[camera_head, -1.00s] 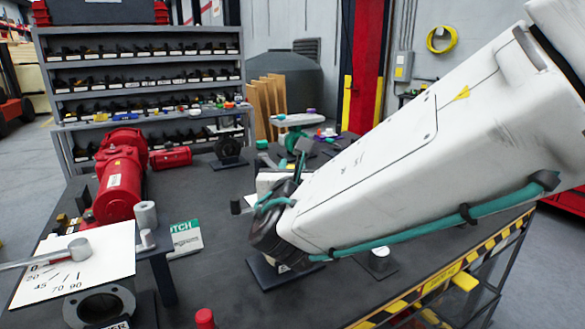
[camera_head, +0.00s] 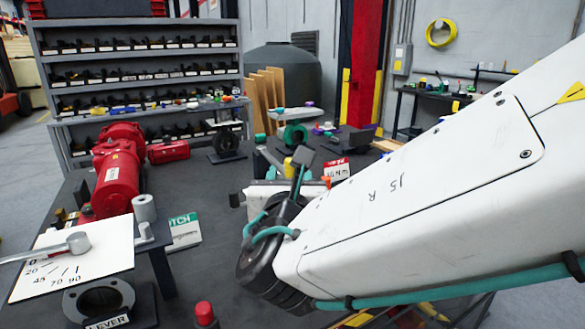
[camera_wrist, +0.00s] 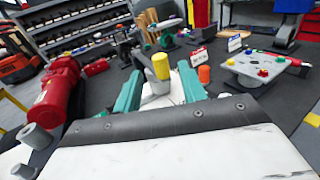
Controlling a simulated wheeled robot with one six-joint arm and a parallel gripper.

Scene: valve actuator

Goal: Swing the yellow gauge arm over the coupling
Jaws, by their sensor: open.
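A yellow cylindrical knob (camera_wrist: 161,66) stands on a pale grey post in the wrist view. I take it as part of the yellow gauge arm. A small yellow piece (camera_head: 289,168) beside my wrist in the head view seems to be the same knob. My gripper (camera_wrist: 160,80) has its two teal fingers spread apart, one each side of the post. I cannot tell whether either finger touches it. The post's lower end is partly hidden by my gripper body. In the head view my arm hides most of the gripper. I cannot make out which part is the coupling.
An orange cylinder (camera_wrist: 204,73) stands close to my right finger. A red actuator (camera_head: 118,180) and a marked white dial plate (camera_head: 75,258) are on the left. A plate with coloured knobs (camera_wrist: 262,66) is on the right. Shelves (camera_head: 140,80) stand behind.

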